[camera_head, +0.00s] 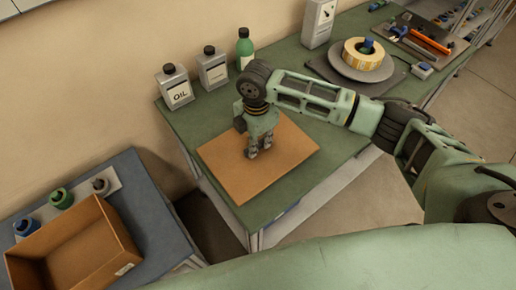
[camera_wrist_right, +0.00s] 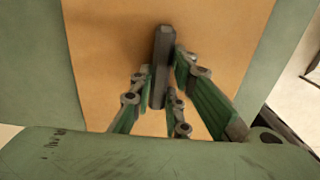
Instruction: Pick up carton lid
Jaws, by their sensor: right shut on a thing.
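The carton lid (camera_head: 226,168) is a flat brown board at the near end of the green workbench. In the wrist view it fills the middle (camera_wrist_right: 110,40), with a dark upright bar (camera_wrist_right: 163,50) standing on it. My right gripper (camera_head: 258,148) points down over the middle of the lid. In the wrist view its fingers (camera_wrist_right: 160,92) are closed around the dark bar. I cannot tell whether the lid rests on the bench or is slightly raised. The open brown carton (camera_head: 77,238) stands on the blue-grey table at lower left. My left gripper is not in view.
An oil can (camera_head: 175,88), another can (camera_head: 213,70) and a green bottle (camera_head: 244,50) stand along the wall behind the lid. A tape reel (camera_head: 363,54) lies on a grey disc farther right. A gap separates the two tables.

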